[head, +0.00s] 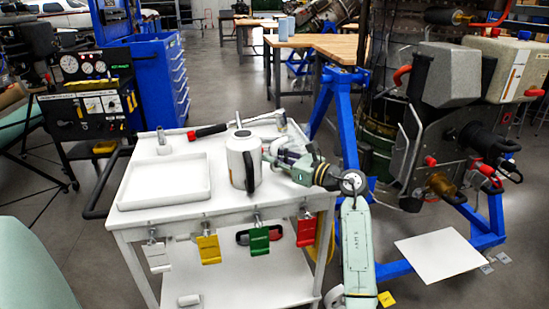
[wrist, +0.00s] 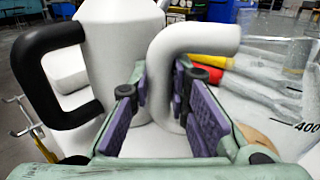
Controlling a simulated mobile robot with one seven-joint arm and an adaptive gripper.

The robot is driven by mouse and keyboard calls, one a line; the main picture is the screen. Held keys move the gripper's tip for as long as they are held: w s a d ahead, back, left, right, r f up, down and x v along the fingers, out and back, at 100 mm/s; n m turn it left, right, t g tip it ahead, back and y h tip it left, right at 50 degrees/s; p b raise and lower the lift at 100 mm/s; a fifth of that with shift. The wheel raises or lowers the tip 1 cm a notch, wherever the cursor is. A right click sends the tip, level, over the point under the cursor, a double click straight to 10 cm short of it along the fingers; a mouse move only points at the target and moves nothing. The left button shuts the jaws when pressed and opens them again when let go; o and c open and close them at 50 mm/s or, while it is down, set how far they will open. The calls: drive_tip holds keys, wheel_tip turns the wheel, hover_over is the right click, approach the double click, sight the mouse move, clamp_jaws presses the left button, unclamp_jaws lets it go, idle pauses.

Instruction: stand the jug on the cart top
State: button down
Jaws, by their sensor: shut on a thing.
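The jug (head: 241,164) is white with a black handle, upright over the right half of the white cart top (head: 180,216). Whether its base touches the top is not clear. In the wrist view the jug's body (wrist: 118,45) and black handle (wrist: 35,75) are on the left. My gripper (head: 275,152) is at the jug's right side. In the wrist view my gripper (wrist: 172,95) has its purple-padded fingers closed around a white bent tube (wrist: 185,50), which looks like the jug's spout. Where the tube joins the body is hidden.
A shallow white tray (head: 167,184) fills the left of the cart top. A tool with a red and black handle (head: 207,131) and a hammer-like tool (head: 262,118) lie behind the jug. Coloured tags (head: 259,240) hang along the front edge. A blue stand (head: 345,110) is close on the right.

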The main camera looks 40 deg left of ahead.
drive_tip(key=c, duration=1.4)
unclamp_jaws()
drive_tip(key=shift+c, duration=0.2)
drive_tip(key=shift+f, duration=0.1)
drive_tip(key=shift+o, duration=0.8)
drive_tip(key=shift+d, duration=0.1)
drive_tip(key=shift+w+d+b, duration=0.15)
drive_tip(key=shift+d+b, duration=0.3)
drive_tip(key=shift+d, duration=1.25)
drive_tip(key=shift+w+d+b, duration=0.15)
drive_tip(key=shift+d+b, duration=0.25)
drive_tip(key=shift+d, duration=1.3)
